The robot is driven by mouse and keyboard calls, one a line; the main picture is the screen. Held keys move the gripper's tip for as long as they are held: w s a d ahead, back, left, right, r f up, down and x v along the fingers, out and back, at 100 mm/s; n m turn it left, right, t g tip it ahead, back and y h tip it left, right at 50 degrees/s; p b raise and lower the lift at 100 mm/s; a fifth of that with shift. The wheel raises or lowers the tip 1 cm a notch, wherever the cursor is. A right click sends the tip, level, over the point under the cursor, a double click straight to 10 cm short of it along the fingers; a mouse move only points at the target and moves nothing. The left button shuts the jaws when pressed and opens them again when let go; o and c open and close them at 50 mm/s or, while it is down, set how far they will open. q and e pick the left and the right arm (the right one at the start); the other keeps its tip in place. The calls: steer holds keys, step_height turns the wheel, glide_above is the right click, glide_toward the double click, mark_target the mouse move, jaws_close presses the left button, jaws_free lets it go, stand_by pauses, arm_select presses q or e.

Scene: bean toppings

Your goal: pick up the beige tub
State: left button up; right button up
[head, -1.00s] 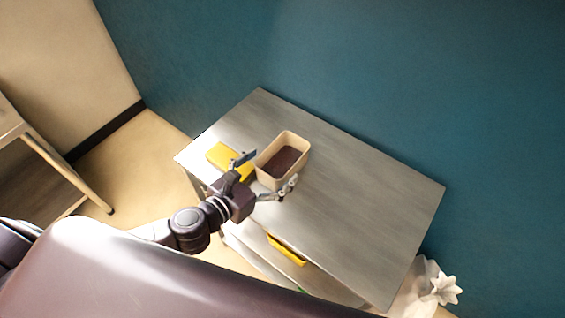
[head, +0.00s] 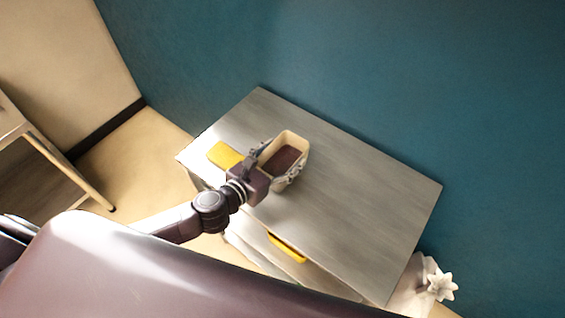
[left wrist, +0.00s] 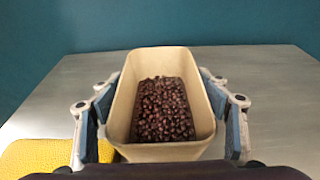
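The beige tub (head: 291,139) stands upright on the grey table, filled with dark beans (head: 283,159). My left gripper (head: 279,163) has one finger on either side of it, below the rim. In the left wrist view the tub (left wrist: 121,108) lies between the two blue-padded fingers (left wrist: 162,115), which are spread and very close to its side walls. Narrow gaps seem to show near the front, but contact farther along cannot be made out. My right gripper is not in view.
A yellow object (head: 224,155) lies just left of the tub, near the left finger; it also shows in the left wrist view (left wrist: 45,157). The table (head: 350,210) is clear to the right. A teal wall (head: 400,80) rises behind. Another yellow item (head: 287,248) sits below the table's front edge.

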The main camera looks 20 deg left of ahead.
arm_select(q)
steer(key=c, duration=1)
steer(key=shift+c, duration=1.1)
steer(key=shift+r, duration=0.2)
